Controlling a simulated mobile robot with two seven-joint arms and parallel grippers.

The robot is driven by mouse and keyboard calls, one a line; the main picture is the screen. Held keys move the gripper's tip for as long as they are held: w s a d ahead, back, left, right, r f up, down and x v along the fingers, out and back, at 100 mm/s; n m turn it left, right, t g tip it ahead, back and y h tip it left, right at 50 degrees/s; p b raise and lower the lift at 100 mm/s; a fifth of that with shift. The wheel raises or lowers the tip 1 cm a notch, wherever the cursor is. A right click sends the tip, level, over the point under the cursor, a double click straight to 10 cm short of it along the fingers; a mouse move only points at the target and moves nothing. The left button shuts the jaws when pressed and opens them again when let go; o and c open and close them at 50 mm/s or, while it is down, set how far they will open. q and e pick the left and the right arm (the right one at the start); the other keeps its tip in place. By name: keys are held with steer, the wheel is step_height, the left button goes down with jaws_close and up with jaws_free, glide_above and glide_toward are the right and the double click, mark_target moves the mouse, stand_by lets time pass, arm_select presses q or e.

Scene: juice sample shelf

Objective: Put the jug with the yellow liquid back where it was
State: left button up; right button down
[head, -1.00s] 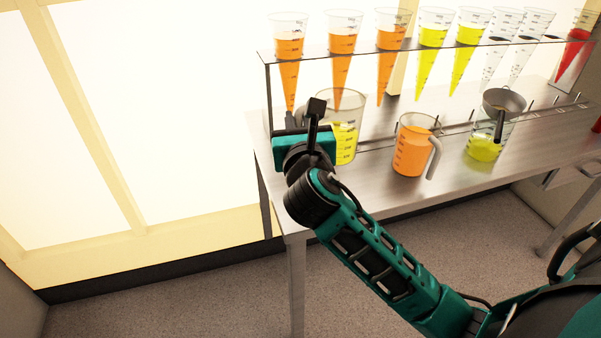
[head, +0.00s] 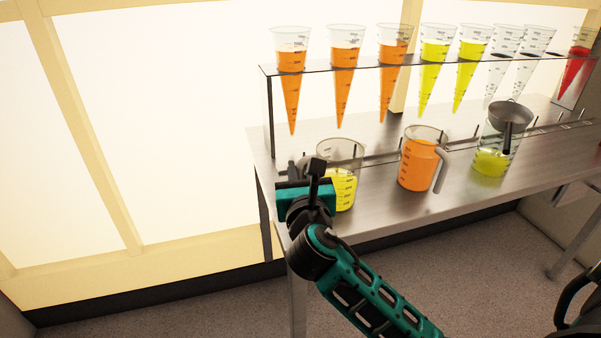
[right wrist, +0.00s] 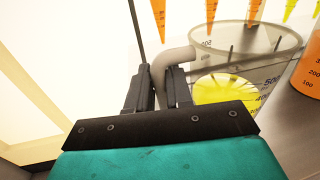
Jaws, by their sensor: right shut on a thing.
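The jug with the yellow liquid (head: 343,190) is upright at the left end of the metal table, left of the orange jug. Its base is at or just above the table top; I cannot tell whether it touches. My right gripper (head: 306,168) is at the jug's left side. In the right wrist view its fingers (right wrist: 160,88) are shut on the jug's grey handle (right wrist: 173,60), and the yellow liquid (right wrist: 226,89) shows through the clear wall. My left gripper is not in view.
The orange jug (head: 421,160) stands to the right with a gap. A clear shelf (head: 268,105) with several graduated cones stands behind. The table's (head: 400,211) front edge is close.

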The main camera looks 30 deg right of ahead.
steer(key=c, duration=1.3)
jaws_free()
steer(key=shift+f, duration=0.1)
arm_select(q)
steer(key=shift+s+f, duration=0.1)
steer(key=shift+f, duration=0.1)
arm_select(e)
steer(key=shift+o, duration=1.3)
steer(key=shift+s, duration=0.1)
arm_select(q)
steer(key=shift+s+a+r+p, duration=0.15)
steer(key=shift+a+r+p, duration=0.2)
steer(key=shift+p, duration=0.55)
arm_select(e)
steer(key=v, duration=1.1)
steer(key=shift+s+a, duration=0.15)
steer(key=shift+s, duration=0.2)
